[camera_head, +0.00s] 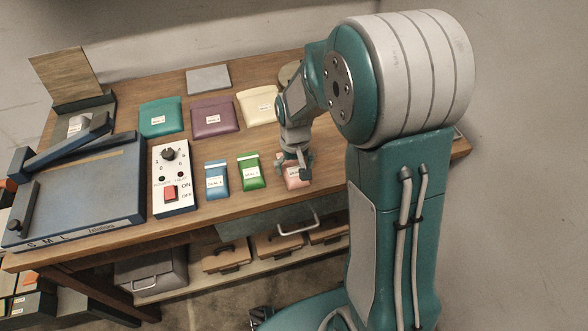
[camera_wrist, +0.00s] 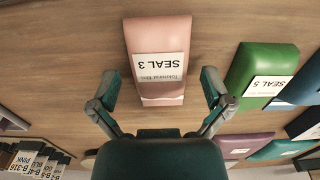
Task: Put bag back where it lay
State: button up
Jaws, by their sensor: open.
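A pink bag labelled SEAL 3 (camera_head: 297,183) lies on the wooden table near its front edge, partly hidden under my gripper. It also shows in the wrist view (camera_wrist: 157,40), with its white label upside down. My gripper (camera_head: 294,165) points down over the bag. In the wrist view my gripper (camera_wrist: 158,86) is open, with one finger on each side of the bag's end and wood visible between the bag and each finger. A green bag (camera_head: 250,171) and a blue bag (camera_head: 217,180) lie to the left of the pink one.
A teal pouch (camera_head: 161,117), a purple pouch (camera_head: 214,117) and a cream pouch (camera_head: 258,105) lie behind. A control box (camera_head: 174,178) and a large flat machine (camera_head: 80,190) stand at the left. A grey plate (camera_head: 208,79) lies at the back.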

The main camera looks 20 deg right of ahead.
aim_at(294, 170)
notch_tip(294, 170, up, 11)
jog(key=s+r+t, duration=0.2)
jog(key=s+r, duration=0.2)
jog(key=s, duration=0.5)
jog(key=s+r+t, duration=0.3)
jog(key=s+r, duration=0.2)
jog(key=s, duration=0.4)
jog(key=shift+s+r+t, duration=0.3)
jog(key=shift+a, duration=0.1)
dwell(0.4)
